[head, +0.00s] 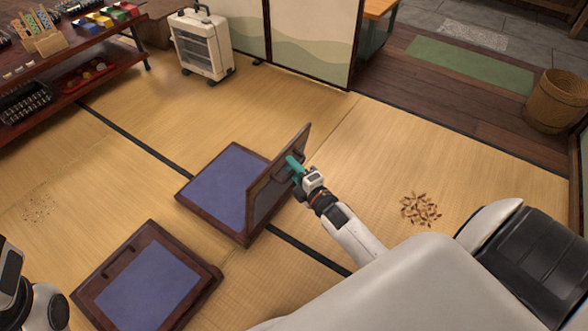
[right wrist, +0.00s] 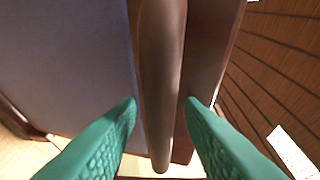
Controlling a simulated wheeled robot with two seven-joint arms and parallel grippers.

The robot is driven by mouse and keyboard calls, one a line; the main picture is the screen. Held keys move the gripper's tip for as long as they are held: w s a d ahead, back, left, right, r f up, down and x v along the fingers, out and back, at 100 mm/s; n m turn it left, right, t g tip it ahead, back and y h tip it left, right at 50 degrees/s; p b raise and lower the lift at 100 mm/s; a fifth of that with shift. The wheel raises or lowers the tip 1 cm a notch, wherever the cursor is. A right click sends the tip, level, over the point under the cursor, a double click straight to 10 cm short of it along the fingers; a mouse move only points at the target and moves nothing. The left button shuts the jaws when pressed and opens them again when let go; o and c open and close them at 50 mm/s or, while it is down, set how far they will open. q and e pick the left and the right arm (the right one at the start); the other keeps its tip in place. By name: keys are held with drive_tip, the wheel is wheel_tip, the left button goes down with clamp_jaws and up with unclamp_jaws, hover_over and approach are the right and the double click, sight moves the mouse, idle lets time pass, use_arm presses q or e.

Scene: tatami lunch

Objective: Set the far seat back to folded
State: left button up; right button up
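The far seat (head: 217,187) is a dark wooden frame with a blue pad lying on the tatami. Its back (head: 265,200) stands raised and tilted along the right edge of the seat. My right gripper (head: 294,165) is at the upper part of the back, on its right-hand face. In the right wrist view, its green fingers (right wrist: 160,103) are apart, one on each side of the brown handle bar (right wrist: 162,70). Narrow gaps seem to show beside the bar, so no firm grip is visible. Of my left arm, only a part shows at the lower left edge; its fingers are out of view.
A near seat (head: 205,288) lies flat, its handle (head: 119,261) facing up. Brown leaf-like bits (head: 420,209) lie on the tatami to the right. A white heater (head: 201,45) and a low shelf (head: 75,75) stand farther back. A woven basket (head: 557,101) stands at the right.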

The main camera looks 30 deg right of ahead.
clamp_jaws()
drive_tip(key=shift+r, duration=0.1)
